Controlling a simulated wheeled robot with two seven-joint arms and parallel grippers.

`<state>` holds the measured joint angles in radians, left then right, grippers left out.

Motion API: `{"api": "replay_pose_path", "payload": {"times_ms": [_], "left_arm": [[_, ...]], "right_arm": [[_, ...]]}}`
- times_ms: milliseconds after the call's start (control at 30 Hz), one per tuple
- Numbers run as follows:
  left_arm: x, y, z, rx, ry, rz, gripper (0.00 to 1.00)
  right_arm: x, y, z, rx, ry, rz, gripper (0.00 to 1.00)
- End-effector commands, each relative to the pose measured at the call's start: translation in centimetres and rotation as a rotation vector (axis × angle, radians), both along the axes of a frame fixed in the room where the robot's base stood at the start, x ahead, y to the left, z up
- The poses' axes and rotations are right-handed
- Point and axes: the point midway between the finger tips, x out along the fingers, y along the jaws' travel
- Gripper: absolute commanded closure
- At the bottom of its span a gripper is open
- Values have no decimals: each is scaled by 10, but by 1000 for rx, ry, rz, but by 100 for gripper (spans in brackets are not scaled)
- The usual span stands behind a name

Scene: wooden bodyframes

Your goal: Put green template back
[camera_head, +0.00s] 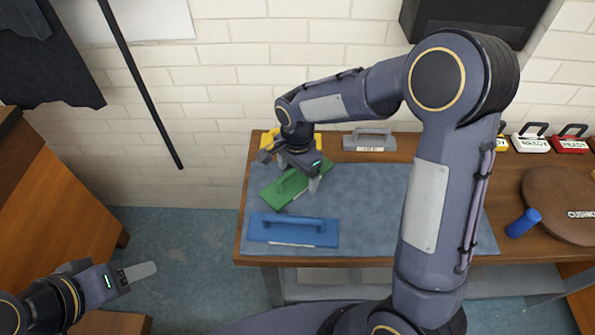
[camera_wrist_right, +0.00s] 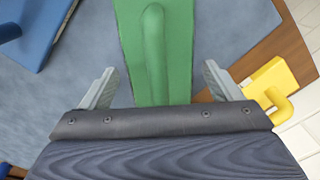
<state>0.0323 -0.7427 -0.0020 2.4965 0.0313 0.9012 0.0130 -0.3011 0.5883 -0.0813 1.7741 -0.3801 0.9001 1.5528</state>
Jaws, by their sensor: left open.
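The green template (camera_head: 284,189), a flat plate with a raised handle, lies at an angle on the grey-blue mat (camera_head: 370,190). My right gripper (camera_head: 313,172) is above its far right end. In the right wrist view, the green template (camera_wrist_right: 182,40) and its handle lie ahead, between the two spread fingers of my right gripper (camera_wrist_right: 160,88); the fingers are apart from the handle and hold nothing. My left gripper (camera_head: 140,272) is open and empty, low at the left, away from the table.
A blue template (camera_head: 280,230) lies on the mat in front of the green one. A yellow template (camera_head: 268,141) and a grey template (camera_head: 368,140) stand along the table's back edge. A round brown cushion (camera_head: 560,200) and a blue cylinder (camera_head: 523,223) are at the right.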

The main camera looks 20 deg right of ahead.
Motion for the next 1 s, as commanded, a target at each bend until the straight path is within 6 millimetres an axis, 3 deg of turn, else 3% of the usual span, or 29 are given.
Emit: {"api": "replay_pose_path", "payload": {"times_ms": [300,700,1000], "left_arm": [[0,0,3,0,0,0,49],[0,0,7,0,0,0,49],[0,0,9,0,0,0,49]], "right_arm": [[1,0,11,1,-4,0,15],[1,0,92,2,-4,-1,15],[0,0,123,0,-1,0,15]]}}
